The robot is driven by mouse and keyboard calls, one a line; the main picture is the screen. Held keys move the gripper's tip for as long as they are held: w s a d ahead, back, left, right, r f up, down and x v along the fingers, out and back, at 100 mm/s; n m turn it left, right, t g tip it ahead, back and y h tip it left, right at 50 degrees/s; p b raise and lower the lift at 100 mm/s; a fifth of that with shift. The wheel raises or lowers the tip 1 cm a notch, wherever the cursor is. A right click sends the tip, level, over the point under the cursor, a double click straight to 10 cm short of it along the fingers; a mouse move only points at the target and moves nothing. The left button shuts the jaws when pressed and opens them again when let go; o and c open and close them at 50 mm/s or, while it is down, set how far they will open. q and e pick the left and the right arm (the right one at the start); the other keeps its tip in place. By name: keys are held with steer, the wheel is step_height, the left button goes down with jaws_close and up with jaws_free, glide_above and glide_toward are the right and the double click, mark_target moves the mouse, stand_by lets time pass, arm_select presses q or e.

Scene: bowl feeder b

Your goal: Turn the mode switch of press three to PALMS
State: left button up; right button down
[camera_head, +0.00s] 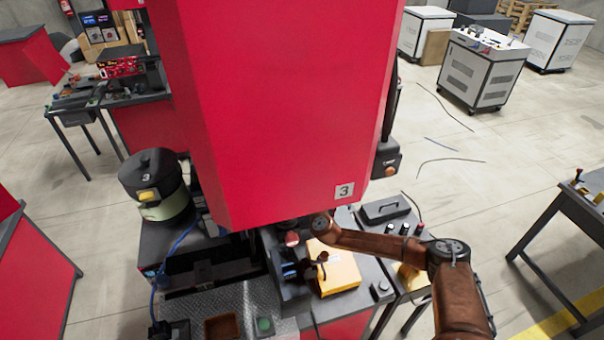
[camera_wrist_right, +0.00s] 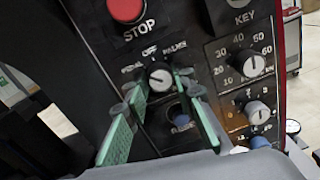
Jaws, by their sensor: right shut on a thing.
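Press three (camera_head: 290,110) is the big red machine with a "3" plate in the head view. In the right wrist view its dark control panel carries the mode switch (camera_wrist_right: 159,77), a small round knob with a pale face. Labels PEDAL, OFF and PALMS arc above it, PALMS at upper right. I cannot tell for sure which label its pointer meets. My right gripper (camera_wrist_right: 158,86) has its green fingers on both sides of this knob and is shut on it. In the head view the brown right arm reaches to the press front. My left gripper is not in view.
A red STOP button (camera_wrist_right: 127,9) sits above the switch and a dark blue button (camera_wrist_right: 180,115) below it. Dials (camera_wrist_right: 250,64) and a KEY switch are to the right. In the head view a yellow box (camera_head: 338,272) stands beside the panel, and a feeder bowl (camera_head: 155,185) at left.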

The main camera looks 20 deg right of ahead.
steer(key=m+b, duration=0.5)
steer(key=m, duration=1.2)
steer(key=shift+d+f+y+b, duration=0.1)
steer(key=shift+y+b, duration=0.2)
steer(key=shift+b, duration=0.05)
steer(key=shift+m, duration=0.4)
stand_by(0.3)
steer(key=c, duration=1.6)
jaws_free()
